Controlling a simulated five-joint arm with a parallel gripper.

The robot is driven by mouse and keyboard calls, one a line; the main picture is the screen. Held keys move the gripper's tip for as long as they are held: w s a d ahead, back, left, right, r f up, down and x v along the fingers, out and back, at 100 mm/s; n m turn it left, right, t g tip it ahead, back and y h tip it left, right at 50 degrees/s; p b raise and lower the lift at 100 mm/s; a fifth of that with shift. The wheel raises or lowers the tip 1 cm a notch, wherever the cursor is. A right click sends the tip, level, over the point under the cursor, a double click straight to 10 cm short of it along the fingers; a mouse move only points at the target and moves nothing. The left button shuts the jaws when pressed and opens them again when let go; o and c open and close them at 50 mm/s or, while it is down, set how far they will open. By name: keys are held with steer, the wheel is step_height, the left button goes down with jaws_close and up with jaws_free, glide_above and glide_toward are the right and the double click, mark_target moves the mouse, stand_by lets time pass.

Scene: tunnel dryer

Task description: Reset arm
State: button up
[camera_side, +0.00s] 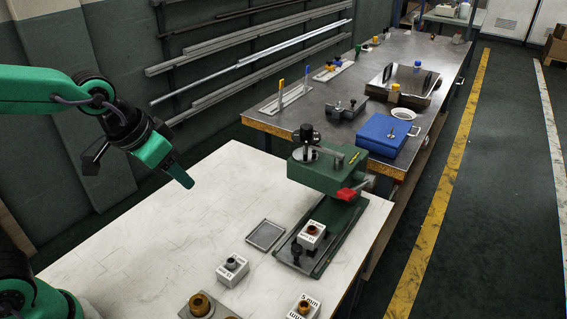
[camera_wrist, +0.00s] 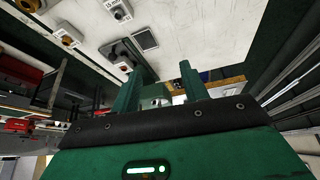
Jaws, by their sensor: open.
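My gripper (camera_side: 138,166) is at the upper left in the side view, raised above the left part of the white table (camera_side: 130,225). It is apart from everything on the table. In the wrist view my gripper (camera_wrist: 158,82) shows two green fingers standing apart with nothing between them. It is open and empty. A green machine (camera_side: 328,172) with a red part stands on the right side of the table, away from my gripper.
A white block (camera_side: 308,236) sits on the machine's green base. Another white block (camera_side: 232,270) and a small square tray (camera_side: 265,235) are to its left. A dark workbench (camera_side: 340,85) with a blue box (camera_side: 387,136) stands behind. The table's left part is clear.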

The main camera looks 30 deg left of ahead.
steer(key=s+a+r+n+y, duration=0.1)
steer(key=s+a, duration=0.5)
steer(key=s, duration=0.2)
steer(key=shift+a+r+n+t, duration=0.15)
steer(key=shift+r+n+t, duration=0.15)
steer(key=shift+n, duration=0.1)
